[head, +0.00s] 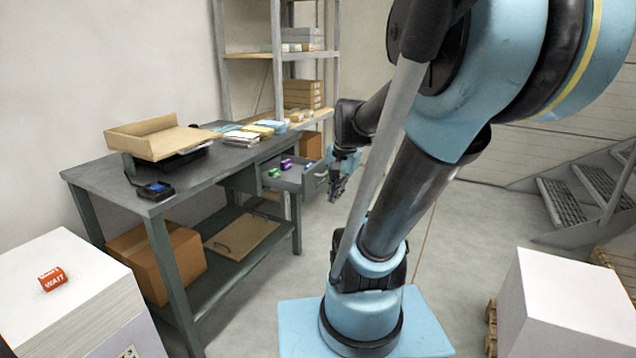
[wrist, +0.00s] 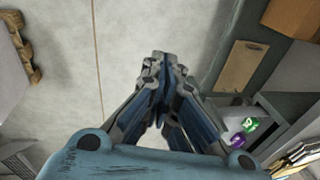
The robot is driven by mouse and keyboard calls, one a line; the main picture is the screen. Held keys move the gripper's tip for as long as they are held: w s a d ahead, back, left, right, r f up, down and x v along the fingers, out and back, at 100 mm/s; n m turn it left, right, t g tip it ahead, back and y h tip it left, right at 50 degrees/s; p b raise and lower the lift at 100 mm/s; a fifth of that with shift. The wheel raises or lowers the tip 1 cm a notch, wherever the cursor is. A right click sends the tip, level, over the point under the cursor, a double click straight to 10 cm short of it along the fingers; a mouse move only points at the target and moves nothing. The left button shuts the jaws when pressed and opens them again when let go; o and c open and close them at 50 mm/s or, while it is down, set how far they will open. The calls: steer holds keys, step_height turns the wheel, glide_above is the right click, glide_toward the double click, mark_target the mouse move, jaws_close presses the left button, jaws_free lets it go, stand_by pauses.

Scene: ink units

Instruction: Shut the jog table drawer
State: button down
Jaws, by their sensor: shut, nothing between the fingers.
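The jog table (head: 90,172) is a dark grey bench at the left in the head view. Its drawer (head: 314,180) stands pulled out from the right end, with small green and purple items (head: 280,168) inside. The drawer also shows at the right of the wrist view (wrist: 268,107), where its green and purple items are clearer. My gripper (head: 334,197) is just to the right of the drawer front in the head view, apart from it as far as I can tell. In the wrist view my gripper (wrist: 161,62) is shut and empty, pointing over bare floor.
A cardboard tray (head: 155,138), a small dark device (head: 155,190) and paper stacks (head: 240,136) lie on the table top. White stacks stand front left and right. Floor before the drawer is clear.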

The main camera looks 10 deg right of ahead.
steer(key=w+d+f+m+y, duration=0.1)
steer(key=w+d+m, duration=0.2)
steer(key=w+m, duration=0.85)
steer(key=w+d+f+m+y, duration=0.1)
steer(key=w+d+m, duration=0.35)
steer(key=w, duration=1.15)
steer(key=w+a+f+m, duration=0.1)
steer(key=w+a+f, duration=0.3)
steer(key=a+f, duration=0.4)
steer(key=shift+w+f, duration=0.25)
steer(key=shift+f, duration=0.25)
steer(key=shift+d, duration=0.2)
steer(key=shift+a, duration=0.1)
